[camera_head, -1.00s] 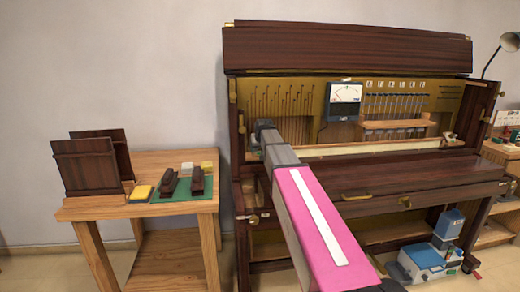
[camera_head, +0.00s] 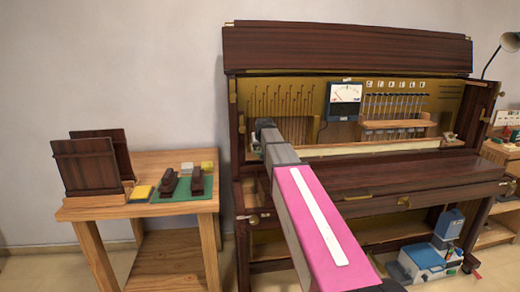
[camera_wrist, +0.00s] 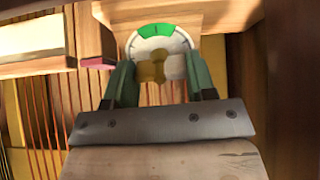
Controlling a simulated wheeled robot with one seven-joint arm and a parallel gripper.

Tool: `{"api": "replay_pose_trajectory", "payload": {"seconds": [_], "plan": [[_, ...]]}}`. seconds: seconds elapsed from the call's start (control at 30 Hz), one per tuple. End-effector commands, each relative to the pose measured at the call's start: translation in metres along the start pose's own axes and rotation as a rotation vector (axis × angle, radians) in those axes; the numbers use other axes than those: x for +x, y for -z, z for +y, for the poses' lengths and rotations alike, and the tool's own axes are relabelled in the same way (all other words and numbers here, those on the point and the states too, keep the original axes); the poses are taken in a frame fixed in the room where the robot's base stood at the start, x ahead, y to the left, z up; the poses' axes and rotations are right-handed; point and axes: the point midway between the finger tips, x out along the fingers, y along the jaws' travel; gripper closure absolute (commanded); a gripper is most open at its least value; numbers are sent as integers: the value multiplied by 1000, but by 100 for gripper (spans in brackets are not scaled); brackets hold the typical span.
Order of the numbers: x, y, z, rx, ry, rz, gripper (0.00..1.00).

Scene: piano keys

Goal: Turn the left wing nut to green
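In the wrist view a round dial (camera_wrist: 143,41) with a green band along its top sits on a wooden part. A wing nut (camera_wrist: 151,71), brass at left and with a paler piece at right, is in front of its middle. My gripper (camera_wrist: 160,72) has one green finger on each side of the nut, with the nut between them. I cannot tell whether the fingers press on it. In the head view my arm reaches into the left end of the open piano (camera_head: 345,48); my fingers and the nut are hidden there.
A meter (camera_head: 345,95) stands inside the piano, with a rack of several rods (camera_head: 395,105) to its right. A wooden side table (camera_head: 150,208) with dark panels and small blocks stands at left. Strings (camera_wrist: 60,110) and wooden parts surround my gripper closely.

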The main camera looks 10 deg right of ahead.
Motion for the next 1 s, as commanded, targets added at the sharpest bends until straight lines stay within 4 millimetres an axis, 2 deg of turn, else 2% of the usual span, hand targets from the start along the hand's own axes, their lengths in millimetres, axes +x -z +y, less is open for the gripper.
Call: {"api": "replay_pose_trajectory", "payload": {"seconds": [0.2, 0.5, 0.87, 1.0], "plan": [[0, 0, 0, -31, 0, 0, 66], [0, 0, 0, -299, 0, 1, 66], [0, 0, 0, -332, 0, 1, 66], [0, 0, 0, -420, 0, 1, 66]]}}
